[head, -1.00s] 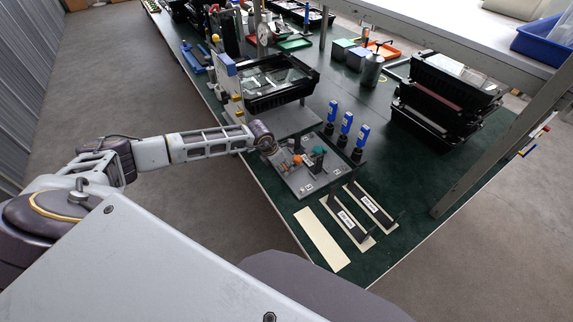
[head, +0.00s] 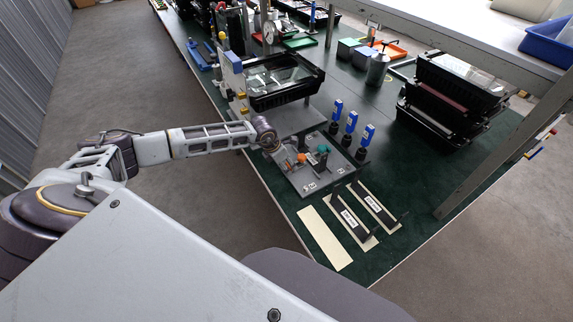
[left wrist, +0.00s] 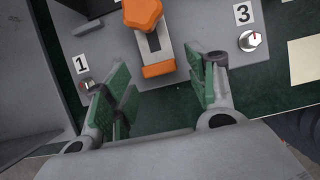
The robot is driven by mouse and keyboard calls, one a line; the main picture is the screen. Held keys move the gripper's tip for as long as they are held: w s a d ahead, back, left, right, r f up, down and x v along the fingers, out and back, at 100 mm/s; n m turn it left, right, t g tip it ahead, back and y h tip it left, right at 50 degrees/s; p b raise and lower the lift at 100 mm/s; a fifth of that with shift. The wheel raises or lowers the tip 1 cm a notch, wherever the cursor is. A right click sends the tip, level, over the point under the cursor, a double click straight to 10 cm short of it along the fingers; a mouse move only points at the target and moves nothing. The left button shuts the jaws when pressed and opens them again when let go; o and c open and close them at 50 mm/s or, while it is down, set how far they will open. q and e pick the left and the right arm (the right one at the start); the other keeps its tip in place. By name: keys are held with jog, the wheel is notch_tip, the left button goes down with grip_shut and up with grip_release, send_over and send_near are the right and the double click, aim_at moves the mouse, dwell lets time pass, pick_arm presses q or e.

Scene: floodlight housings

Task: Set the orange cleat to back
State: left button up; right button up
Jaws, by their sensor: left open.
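The orange cleat (left wrist: 142,14) shows at the top of the left wrist view, on a grey panel with labels "1" and "3". A grey bar runs down from it to an orange end piece (left wrist: 158,70). My left gripper (left wrist: 158,88) is open, its green-padded fingers on either side of and below that bar, with nothing held. In the head view my left gripper (head: 283,157) is small at the left edge of the panel (head: 312,188), beside the orange part (head: 302,158). Contact cannot be told. My right gripper is not in view.
Cream strips (head: 325,238) lie in front.

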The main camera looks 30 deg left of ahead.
pick_arm(q)
jog(key=v, duration=1.1)
dwell(0.6)
